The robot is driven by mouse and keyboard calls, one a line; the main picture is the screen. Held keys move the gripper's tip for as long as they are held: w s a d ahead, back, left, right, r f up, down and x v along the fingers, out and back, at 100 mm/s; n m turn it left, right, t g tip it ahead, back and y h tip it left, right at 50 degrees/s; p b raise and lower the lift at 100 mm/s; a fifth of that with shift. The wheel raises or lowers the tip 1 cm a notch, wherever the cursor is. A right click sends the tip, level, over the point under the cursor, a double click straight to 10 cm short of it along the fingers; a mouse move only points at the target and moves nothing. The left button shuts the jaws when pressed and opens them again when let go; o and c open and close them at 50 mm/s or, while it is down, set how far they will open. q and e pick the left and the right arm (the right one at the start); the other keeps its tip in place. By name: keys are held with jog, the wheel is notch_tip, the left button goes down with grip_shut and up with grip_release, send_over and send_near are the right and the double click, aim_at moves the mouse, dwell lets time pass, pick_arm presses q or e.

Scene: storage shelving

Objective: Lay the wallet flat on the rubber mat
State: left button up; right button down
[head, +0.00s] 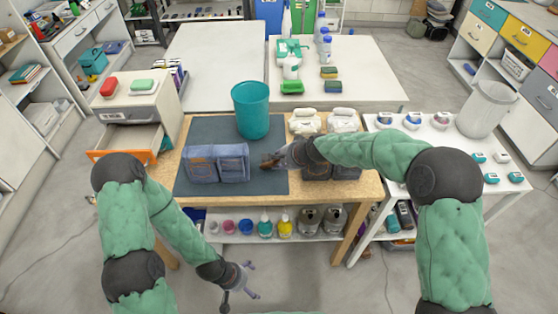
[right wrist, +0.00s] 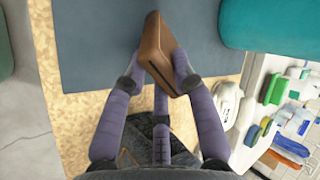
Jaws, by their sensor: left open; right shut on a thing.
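The brown wallet (right wrist: 158,50) is pinched between the purple fingers of my right gripper (right wrist: 160,72) in the right wrist view. It is tilted, with one narrow edge facing the camera. In the head view the wallet (head: 268,163) shows small at the tip of my right gripper (head: 274,160), over the right edge area of the dark blue-grey rubber mat (head: 205,130). I cannot tell whether it touches the mat (right wrist: 90,40). My left gripper (head: 240,287) is open and empty, low in front of the table.
Folded blue jeans (head: 217,165) lie on the mat's front left part, and a teal bin (head: 250,112) stands at its back right. Dark folded clothing (head: 345,171) lies right of the mat under my right arm. White shoes (head: 305,122) stand behind it. The mat's back left is clear.

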jog(key=shift+f, duration=0.1)
jog(key=c, duration=0.9)
grip_release()
jog(key=v, duration=1.2)
jog(key=shift+f, duration=0.1)
